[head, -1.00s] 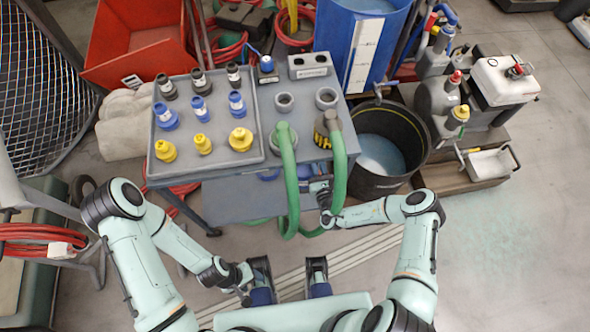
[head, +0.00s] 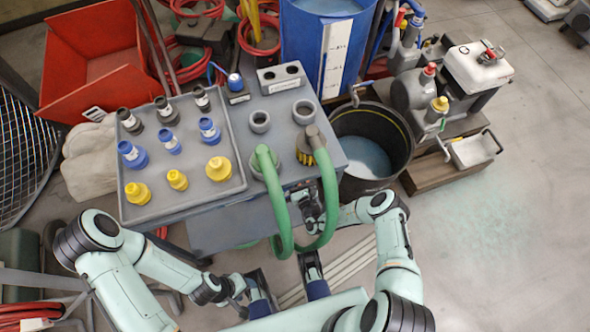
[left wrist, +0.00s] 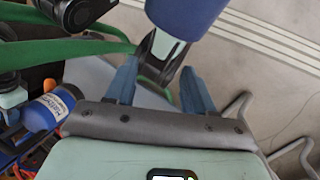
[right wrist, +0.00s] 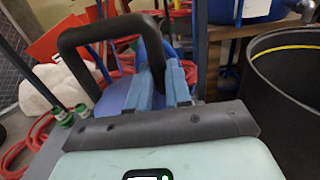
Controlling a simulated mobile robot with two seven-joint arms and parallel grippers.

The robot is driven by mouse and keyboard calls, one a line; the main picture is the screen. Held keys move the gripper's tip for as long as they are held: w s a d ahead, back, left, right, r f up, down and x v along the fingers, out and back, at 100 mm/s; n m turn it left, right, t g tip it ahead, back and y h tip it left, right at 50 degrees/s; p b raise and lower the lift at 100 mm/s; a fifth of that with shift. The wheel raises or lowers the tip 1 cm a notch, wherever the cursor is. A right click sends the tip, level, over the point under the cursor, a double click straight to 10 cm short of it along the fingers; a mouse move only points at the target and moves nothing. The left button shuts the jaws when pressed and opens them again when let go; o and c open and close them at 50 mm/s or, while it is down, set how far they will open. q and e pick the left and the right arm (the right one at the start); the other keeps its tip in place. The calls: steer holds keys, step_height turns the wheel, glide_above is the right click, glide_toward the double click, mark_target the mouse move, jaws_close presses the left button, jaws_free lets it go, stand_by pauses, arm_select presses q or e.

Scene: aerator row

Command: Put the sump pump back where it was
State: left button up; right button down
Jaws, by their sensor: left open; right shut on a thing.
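In the right wrist view my right gripper (right wrist: 172,84) is shut on the black arched handle (right wrist: 108,28) of the sump pump. A blue body (right wrist: 118,96) shows behind the fingers. In the left wrist view a blue cylinder with a white label (left wrist: 45,110) at the left looks like the pump. In the head view my right gripper (head: 308,208) is by the bench's front right corner, behind the green hoses; the pump is mostly hidden there. I cannot tell whether it rests on anything. My left gripper (head: 236,292) is open and empty; its fingers are apart in the left wrist view (left wrist: 158,88).
The grey bench (head: 285,118) carries a tray (head: 208,100) of black, blue and yellow fittings. Green hoses (head: 328,205) loop over its front edge. A black tub (head: 405,130) with water stands right of it. Open floor (head: 500,240) lies to the right.

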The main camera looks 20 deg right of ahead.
step_height(320, 180, down, 9)
steer(key=b, duration=0.3)
steer(key=shift+w+f+b, duration=0.1)
steer(key=shift+f+b, duration=0.05)
steer(key=shift+b, duration=0.2)
arm_select(q)
steer(key=shift+t, duration=0.4)
steer(key=w+f, duration=0.2)
steer(key=f, duration=0.1)
steer(key=shift+a+f, duration=0.15)
steer(key=shift+f, duration=0.15)
arm_select(e)
steer(key=shift+f, duration=0.2)
arm_select(q)
steer(key=shift+w+f, duration=0.1)
steer(key=shift+w, duration=0.05)
arm_select(e)
steer(key=c, duration=1.5)
jaws_free()
steer(key=shift+f, duration=0.3)
steer(key=o, duration=0.4)
arm_select(q)
steer(key=shift+a, duration=0.1)
arm_select(e)
steer(key=shift+o, duration=0.2)
